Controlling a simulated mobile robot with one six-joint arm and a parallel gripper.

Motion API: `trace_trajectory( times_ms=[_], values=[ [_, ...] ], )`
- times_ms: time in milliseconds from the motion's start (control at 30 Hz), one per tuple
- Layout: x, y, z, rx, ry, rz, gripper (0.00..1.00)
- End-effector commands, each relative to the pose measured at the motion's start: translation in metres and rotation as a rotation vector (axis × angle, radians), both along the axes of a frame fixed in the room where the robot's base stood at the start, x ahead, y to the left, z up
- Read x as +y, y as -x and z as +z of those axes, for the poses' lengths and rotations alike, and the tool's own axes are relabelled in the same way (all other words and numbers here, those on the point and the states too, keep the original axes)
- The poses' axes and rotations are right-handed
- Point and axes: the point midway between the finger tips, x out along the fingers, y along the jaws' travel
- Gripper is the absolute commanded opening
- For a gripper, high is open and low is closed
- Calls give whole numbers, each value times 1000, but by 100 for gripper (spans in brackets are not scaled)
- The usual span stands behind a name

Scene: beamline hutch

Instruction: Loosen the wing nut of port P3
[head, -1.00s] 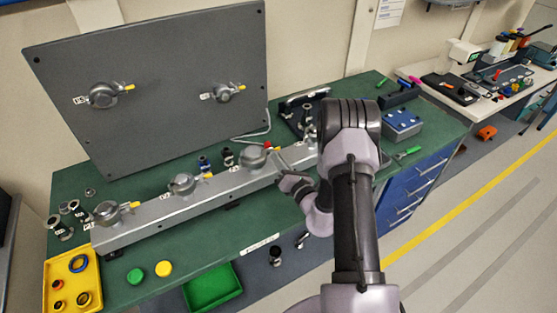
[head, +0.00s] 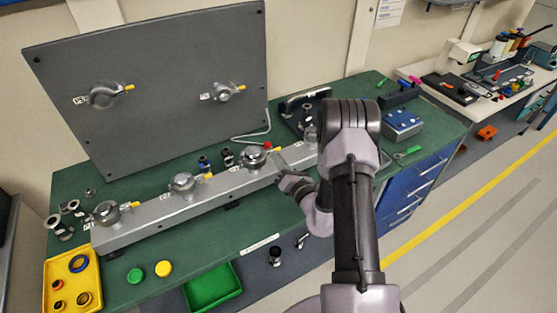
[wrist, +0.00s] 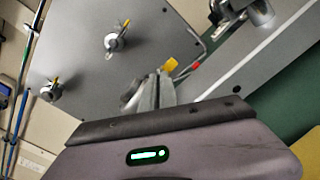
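A row of round grey clamped ports runs along the long grey rail on the green bench. The third one from the left (head: 256,157), which I take for port P3, carries a yellow wing nut (head: 275,150) on its right, with a red piece beside it; its label is not readable. In the wrist view the yellow wing nut (wrist: 169,65) shows just beyond my gripper's fingertips. My gripper (head: 282,161) is close to the right of this port, pointing at the nut. In the wrist view the fingers (wrist: 153,92) look close together, and contact with the nut is unclear.
A tilted grey panel (head: 150,60) with two more ports stands behind the rail (head: 150,218). A yellow tray (head: 52,288), a green tray (head: 212,287) and two round caps lie in front. A blue box (head: 402,124) stands right of my arm.

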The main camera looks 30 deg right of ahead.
Motion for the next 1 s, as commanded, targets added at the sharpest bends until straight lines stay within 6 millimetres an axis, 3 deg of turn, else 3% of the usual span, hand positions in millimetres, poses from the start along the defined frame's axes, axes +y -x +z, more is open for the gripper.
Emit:
trace_trajectory(
  times_ms=[667,1000],
  values=[
    [0,0,0,-2,13,0,0],
    [0,0,-1,-7,192,0,0]
  ],
)
